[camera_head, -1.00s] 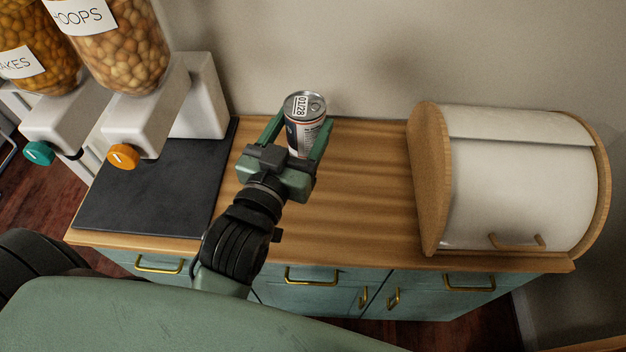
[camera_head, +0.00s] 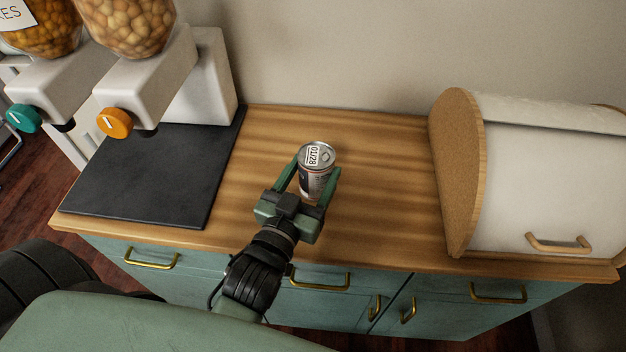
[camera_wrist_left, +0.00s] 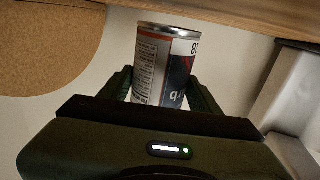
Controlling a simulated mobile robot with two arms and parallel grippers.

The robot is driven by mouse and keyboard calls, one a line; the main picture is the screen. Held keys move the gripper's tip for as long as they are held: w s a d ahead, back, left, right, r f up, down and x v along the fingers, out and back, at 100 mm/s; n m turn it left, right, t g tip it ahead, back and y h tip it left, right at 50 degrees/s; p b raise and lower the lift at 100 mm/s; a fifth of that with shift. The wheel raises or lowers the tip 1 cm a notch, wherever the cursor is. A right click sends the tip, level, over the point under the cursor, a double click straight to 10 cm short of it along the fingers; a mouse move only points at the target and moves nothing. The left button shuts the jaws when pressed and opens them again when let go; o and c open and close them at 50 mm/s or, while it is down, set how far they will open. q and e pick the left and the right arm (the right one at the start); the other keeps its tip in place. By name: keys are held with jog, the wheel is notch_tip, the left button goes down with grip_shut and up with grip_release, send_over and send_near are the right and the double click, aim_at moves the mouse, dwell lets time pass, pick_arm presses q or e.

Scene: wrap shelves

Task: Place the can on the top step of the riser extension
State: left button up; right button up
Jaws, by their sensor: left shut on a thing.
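The can (camera_head: 316,170) is a small printed drink can with a silver lid and a white label reading 01/28. My left gripper (camera_head: 306,184) is shut on it, one finger on each side. The can is over the wooden counter in the head view; I cannot tell how far above the surface it is. In the left wrist view the can (camera_wrist_left: 165,68) sits between the two dark fingers, and appears upside down. No riser extension shows in these frames. My right gripper is not in view.
A bread box (camera_head: 535,180) with a white lid stands on the right of the wooden counter (camera_head: 385,190). Cereal dispensers (camera_head: 150,80) and a dark mat (camera_head: 145,175) are on the left. The counter between them is clear around the can.

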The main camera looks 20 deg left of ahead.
pick_arm(q)
jog(key=shift+f, duration=1)
jog(key=shift+f, duration=0.1)
jog(key=o, duration=1.8)
jog(key=shift+f, duration=0.1)
jog(key=shift+c, duration=0.2)
